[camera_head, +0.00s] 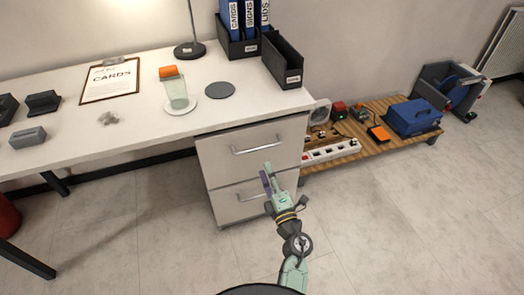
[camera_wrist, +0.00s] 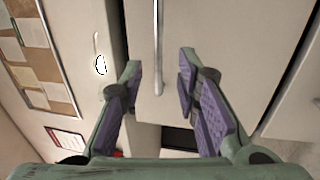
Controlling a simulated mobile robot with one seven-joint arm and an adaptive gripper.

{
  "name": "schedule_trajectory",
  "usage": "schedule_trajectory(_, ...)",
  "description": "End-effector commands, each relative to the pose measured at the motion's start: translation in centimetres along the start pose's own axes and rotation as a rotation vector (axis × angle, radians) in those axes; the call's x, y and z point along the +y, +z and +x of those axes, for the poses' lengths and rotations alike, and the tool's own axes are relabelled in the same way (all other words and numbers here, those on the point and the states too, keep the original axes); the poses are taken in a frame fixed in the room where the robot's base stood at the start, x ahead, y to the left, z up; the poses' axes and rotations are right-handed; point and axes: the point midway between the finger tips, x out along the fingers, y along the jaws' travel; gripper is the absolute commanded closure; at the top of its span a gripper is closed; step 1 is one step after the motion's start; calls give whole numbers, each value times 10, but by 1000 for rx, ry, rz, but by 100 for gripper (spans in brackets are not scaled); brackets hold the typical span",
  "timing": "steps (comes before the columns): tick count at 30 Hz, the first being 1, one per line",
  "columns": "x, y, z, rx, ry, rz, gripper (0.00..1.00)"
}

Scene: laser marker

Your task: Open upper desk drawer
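The upper drawer (camera_head: 222,150) is the top white front of the cabinet under the desk and is shut. Its metal bar handle (camera_head: 257,148) runs across the front. My gripper (camera_head: 267,173) is in front of the cabinet, just below this handle in the head view. In the wrist view my gripper (camera_wrist: 160,78) is open, with a purple-padded finger on each side. A bar handle (camera_wrist: 157,50) shows between and beyond the fingertips, not clasped. The lower drawer (camera_head: 228,203) is shut, its handle partly hidden by my gripper.
The white desk (camera_head: 150,119) above holds a clipboard (camera_head: 110,80), a glass on a saucer, a lamp and binders. A low wooden shelf (camera_head: 352,152) with a power strip and blue toolbox stands right of the cabinet. The floor in front is clear.

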Motion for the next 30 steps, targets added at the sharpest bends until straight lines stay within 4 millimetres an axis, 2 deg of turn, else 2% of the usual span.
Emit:
schedule_trajectory(9,2,-1,62,2,5,2,71)
schedule_trajectory(15,2,-1,88,0,5,2,71)
schedule_trajectory(20,2,-1,96,1,3,2,71)
schedule_trajectory(27,2,-1,97,1,3,2,71)
schedule_trajectory(30,2,-1,97,1,3,2,76)
